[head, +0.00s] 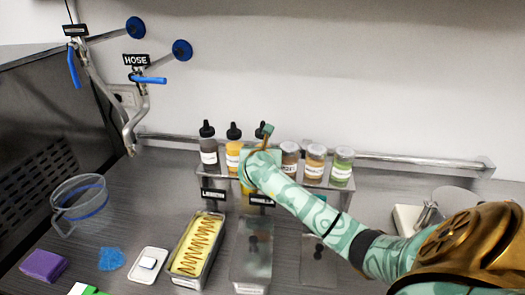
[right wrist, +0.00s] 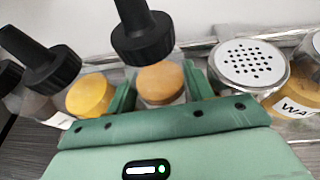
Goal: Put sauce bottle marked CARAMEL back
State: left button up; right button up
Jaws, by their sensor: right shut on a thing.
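My right gripper (head: 262,158) is at the rack (head: 328,187), third from the left in its row. In the right wrist view its jaws (right wrist: 160,95) are shut on a sauce bottle (right wrist: 160,82) with a black nozzle cap and caramel-brown contents. The bottle looks upright and in line with its neighbours; I cannot tell whether its base touches the rack. Its label is hidden by my gripper. In the head view only its dark cap (head: 262,130) shows clearly. My left gripper is not in view.
A yellow bottle (head: 233,150) and a dark bottle (head: 208,148) stand close on the left. Shaker jars, the nearest (head: 290,158) tan, stand on the right. A pan of yellow ice cream (head: 197,245), metal lidded pan (head: 251,255), white dish (head: 147,264) and purple sponge (head: 43,265) lie in front.

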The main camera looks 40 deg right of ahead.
jog(key=shift+f, duration=0.2)
jog(key=o, duration=0.7)
jog(key=shift+r, duration=0.15)
jog(key=shift+s+a+r, duration=0.15)
jog(key=shift+a+r, duration=0.05)
jog(key=p+v, duration=0.2)
jog(key=v, duration=0.9)
jog(key=shift+s+a, duration=0.2)
